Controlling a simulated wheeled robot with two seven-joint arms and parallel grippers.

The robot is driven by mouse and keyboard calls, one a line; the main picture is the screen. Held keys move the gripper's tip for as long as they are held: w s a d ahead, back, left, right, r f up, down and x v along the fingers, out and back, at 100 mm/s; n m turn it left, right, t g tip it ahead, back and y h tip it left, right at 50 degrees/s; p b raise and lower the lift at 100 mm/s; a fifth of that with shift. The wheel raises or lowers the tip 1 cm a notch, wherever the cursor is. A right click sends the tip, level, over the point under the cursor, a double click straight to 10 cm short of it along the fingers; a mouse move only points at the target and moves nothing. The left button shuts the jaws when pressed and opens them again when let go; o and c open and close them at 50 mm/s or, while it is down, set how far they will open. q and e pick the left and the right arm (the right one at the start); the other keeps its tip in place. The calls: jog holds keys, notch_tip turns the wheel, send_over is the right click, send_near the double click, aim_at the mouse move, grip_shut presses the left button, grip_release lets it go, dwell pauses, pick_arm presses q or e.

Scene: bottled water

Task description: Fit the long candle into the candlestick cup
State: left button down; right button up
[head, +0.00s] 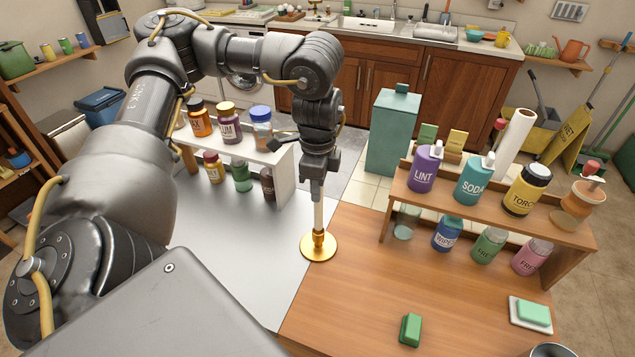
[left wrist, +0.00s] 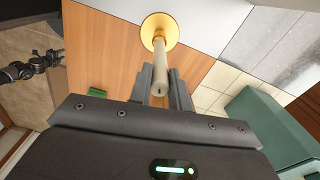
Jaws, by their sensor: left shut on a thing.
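The long candle (head: 318,214) is pale and slim and stands upright in my left gripper (head: 317,188), which is shut on its upper part. The gold candlestick (head: 319,247), with a round base and small cup, stands on the table directly below. The candle's lower end meets the cup in the head view; I cannot tell how deep it sits. In the left wrist view the candle (left wrist: 160,74) runs from between the fingers (left wrist: 162,84) toward the gold base (left wrist: 158,28). A dark jointed arm, apparently my right (left wrist: 32,68), shows at the left edge there; its jaws are unclear.
A wooden rack of labelled bottles (head: 480,205) stands on the right of the wooden table (head: 350,310). A green block (head: 411,329) and a soap dish (head: 530,313) lie in front. A white shelf with bottles (head: 283,175) is at left. The table around the candlestick is clear.

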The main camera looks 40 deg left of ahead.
pick_arm(q)
jog(key=shift+p, duration=0.65)
dwell(1.0)
jog(key=shift+p, duration=0.6)
dwell(0.5)
jog(key=shift+f+b, duration=0.85)
jog(key=shift+f, duration=1)
jog(key=c, duration=1.2)
grip_release()
jog(key=shift+c, duration=0.2)
jog(key=shift+r, duration=0.1)
notch_tip(320, 180, up, 11)
jog(key=shift+f, duration=0.2)
jog(key=shift+s+f, duration=0.1)
